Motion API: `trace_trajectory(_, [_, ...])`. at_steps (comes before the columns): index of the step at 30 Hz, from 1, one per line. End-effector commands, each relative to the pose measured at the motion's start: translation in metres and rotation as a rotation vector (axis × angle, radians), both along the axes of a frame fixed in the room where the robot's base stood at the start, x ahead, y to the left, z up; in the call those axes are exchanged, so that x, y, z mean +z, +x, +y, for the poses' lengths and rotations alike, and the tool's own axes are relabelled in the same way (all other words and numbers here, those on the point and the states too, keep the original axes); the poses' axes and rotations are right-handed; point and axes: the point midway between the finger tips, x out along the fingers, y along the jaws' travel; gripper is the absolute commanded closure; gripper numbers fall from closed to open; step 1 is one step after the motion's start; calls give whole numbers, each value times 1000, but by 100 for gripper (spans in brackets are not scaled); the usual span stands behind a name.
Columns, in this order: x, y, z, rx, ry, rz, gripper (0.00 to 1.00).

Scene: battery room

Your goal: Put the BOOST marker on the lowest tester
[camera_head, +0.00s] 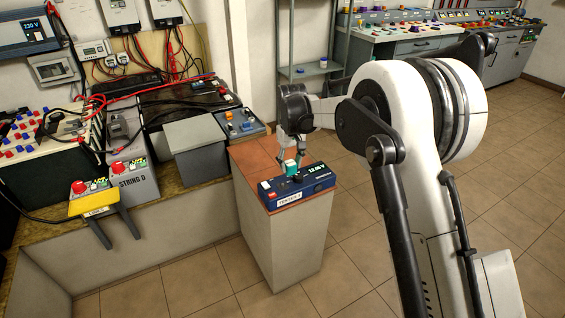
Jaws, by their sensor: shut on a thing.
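A blue tester (318,184) with a lit green display and a white label lies on the reddish top of a grey pedestal (272,238). The teal piece is at the tester's top face, by a dark knob or base. I cannot tell whether it touches the tester. The fingers partly hide it.
A bench at the left holds a grey box (196,146), a unit marked STRING D (134,182), red-button boxes, cables and a yellow-topped piece (93,204) with dark legs. Shelves (310,72) and control consoles (415,45) stand behind.

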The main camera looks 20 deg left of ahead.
Motion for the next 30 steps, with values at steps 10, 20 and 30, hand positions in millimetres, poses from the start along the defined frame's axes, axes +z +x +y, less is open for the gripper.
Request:
trace_trajectory(10, [-5,-4,27,44,0,0,94])
trace_trajectory(20, [-31,-4,26,43,0,0,94])
trace_trajectory(30, [-57,-4,26,42,0,0,94])
